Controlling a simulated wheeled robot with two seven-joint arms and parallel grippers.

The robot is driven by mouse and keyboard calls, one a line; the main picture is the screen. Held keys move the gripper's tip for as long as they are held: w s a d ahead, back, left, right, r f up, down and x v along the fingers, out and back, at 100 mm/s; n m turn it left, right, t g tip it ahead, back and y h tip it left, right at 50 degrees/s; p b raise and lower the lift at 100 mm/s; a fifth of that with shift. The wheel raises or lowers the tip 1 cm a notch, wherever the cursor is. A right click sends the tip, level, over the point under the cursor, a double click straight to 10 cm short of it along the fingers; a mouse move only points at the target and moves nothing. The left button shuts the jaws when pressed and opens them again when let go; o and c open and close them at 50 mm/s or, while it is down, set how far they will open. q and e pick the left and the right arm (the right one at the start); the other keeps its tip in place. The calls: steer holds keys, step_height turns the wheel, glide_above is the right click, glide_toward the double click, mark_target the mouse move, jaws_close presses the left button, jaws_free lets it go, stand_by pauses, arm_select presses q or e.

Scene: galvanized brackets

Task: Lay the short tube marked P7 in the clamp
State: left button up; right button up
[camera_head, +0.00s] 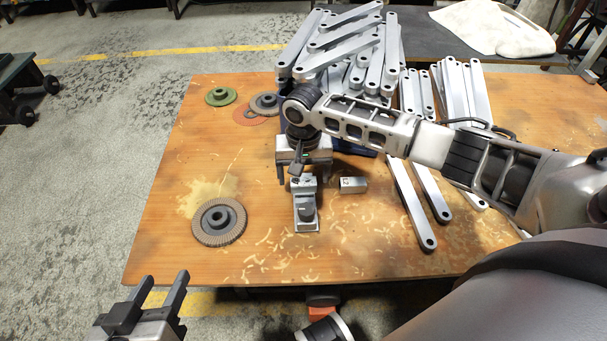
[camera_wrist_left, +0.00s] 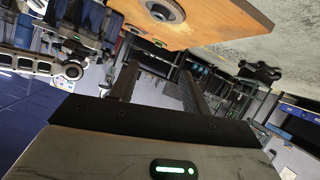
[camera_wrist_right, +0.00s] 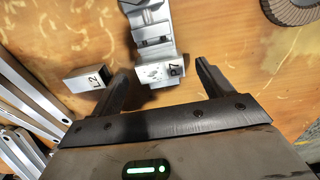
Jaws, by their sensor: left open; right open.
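The clamp (camera_head: 306,212) stands on the wooden table, and it also shows at the top of the right wrist view (camera_wrist_right: 155,33). The short tube marked P7 (camera_wrist_right: 158,75) is at the clamp's near end in the right wrist view, label facing up. I cannot tell whether it is fully seated. My right gripper (camera_head: 300,173) is above it, open, with its fingers (camera_wrist_right: 165,82) on either side of the tube and gaps visible. A second short tube marked L2 (camera_wrist_right: 88,78) lies beside the clamp (camera_head: 353,185). My left gripper (camera_head: 166,281) is open and empty, off the table's front edge.
A large pile of galvanized brackets (camera_head: 345,45) lies at the back, with more long brackets (camera_head: 409,205) to the right of the clamp. A grinding disc (camera_head: 219,223) lies at left front, and smaller discs (camera_head: 220,96) behind. The table's left middle is mostly clear.

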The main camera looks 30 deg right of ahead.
arm_select(q)
steer(key=a+f+g+p, duration=0.1)
steer(key=p, duration=0.1)
steer(key=s+g+y+p, duration=0.1)
steer(key=p, duration=0.2)
steer(key=shift+a+f, duration=0.35)
steer(key=shift+a, duration=0.05)
arm_select(e)
step_height(320, 180, up, 15)
steer(key=shift+f, duration=0.15)
arm_select(q)
steer(key=shift+w+r, duration=0.1)
